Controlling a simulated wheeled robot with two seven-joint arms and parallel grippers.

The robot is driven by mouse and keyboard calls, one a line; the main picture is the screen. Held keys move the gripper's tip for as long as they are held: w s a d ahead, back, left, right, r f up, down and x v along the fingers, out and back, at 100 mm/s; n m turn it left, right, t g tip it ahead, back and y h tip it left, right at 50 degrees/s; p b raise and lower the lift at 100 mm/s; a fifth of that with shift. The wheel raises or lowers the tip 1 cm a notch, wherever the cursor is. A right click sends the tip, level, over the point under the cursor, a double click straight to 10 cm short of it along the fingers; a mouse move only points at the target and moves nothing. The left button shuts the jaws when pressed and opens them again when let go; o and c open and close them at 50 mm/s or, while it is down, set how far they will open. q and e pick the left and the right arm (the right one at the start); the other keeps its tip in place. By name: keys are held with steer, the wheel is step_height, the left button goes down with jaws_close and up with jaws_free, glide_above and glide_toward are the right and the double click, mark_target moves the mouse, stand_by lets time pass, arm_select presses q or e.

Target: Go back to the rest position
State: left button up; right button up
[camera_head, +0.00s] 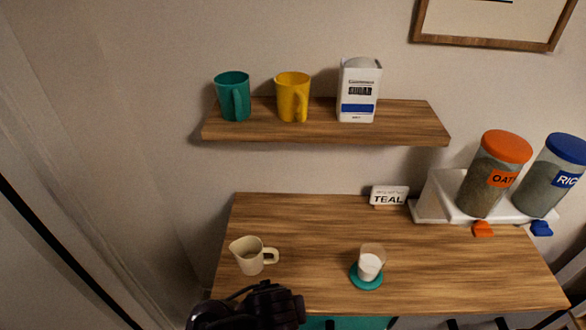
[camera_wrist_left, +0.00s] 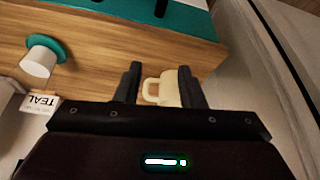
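My left gripper (camera_wrist_left: 161,82) is open, with its two dark fingers spread apart in the left wrist view. The cream pitcher (camera_wrist_left: 163,89) shows in the gap between the fingers, with no finger seen closed on it. In the head view the dark left wrist and gripper body (camera_head: 250,306) are at the bottom edge, just in front of the upright pitcher (camera_head: 252,256) on the wooden counter. The fingertips are not clear there. My right gripper is in neither view.
A whitish cup (camera_head: 371,262) stands on a teal coaster (camera_head: 366,279) on the counter (camera_head: 310,225). A TEAL sign (camera_head: 389,195) and a white tray (camera_head: 430,198) with jars are behind. The shelf (camera_head: 320,127) above holds teal and yellow mugs and a carton.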

arm_select(q)
steer(key=s+a+r+m, duration=0.1)
steer(key=s+a+m, duration=0.25)
steer(key=a, duration=1.15)
step_height(320, 180, down, 35)
steer(key=s+g+b, duration=0.1)
steer(key=g+b, duration=0.1)
steer(key=b, duration=0.3)
steer(key=s+a+f+b, duration=0.2)
steer(key=s+f, duration=0.8)
steer(key=f, duration=0.1)
steer(key=s+a+f+g+b, duration=0.1)
steer(key=s+a+f+b, duration=0.1)
steer(key=s+f, duration=0.7)
step_height(320, 180, down, 2)
steer(key=shift+s+f+m+h, duration=0.1)
steer(key=shift+s+m+h, duration=0.2)
steer(key=shift+s+m, duration=0.05)
